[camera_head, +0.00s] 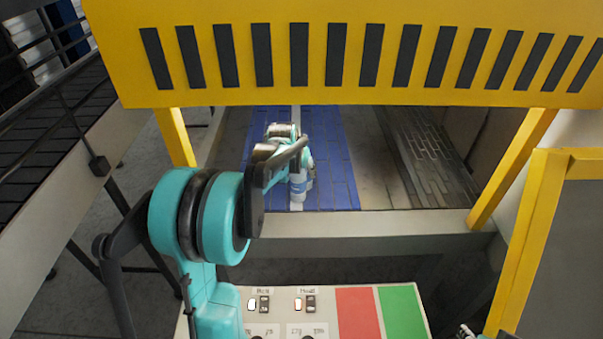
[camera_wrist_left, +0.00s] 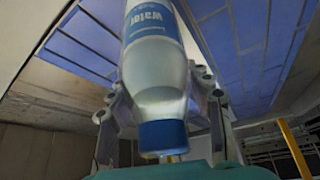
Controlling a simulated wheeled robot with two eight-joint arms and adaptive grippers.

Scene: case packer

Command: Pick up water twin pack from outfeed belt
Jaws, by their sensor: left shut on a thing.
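The water pack shows in the left wrist view as a clear bottle (camera_wrist_left: 158,75) with a blue "Water" label and a blue cap, cap end toward the camera. Only one bottle can be made out. In the head view a small white and blue part of it (camera_head: 298,187) shows at the blue outfeed belt (camera_head: 335,160). My left gripper (camera_wrist_left: 160,98) is shut on the bottle, with fingers on both sides of it. In the head view my left forearm partly hides the gripper. Whether the pack touches the belt is unclear. A small piece of my right arm shows at the bottom right edge.
A yellow slotted guard (camera_head: 350,55) hangs over the belt opening, with yellow posts (camera_head: 175,137) at both sides. A control panel (camera_head: 320,300) with red and green areas stands in front. A grey belt (camera_head: 425,155) runs at the right.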

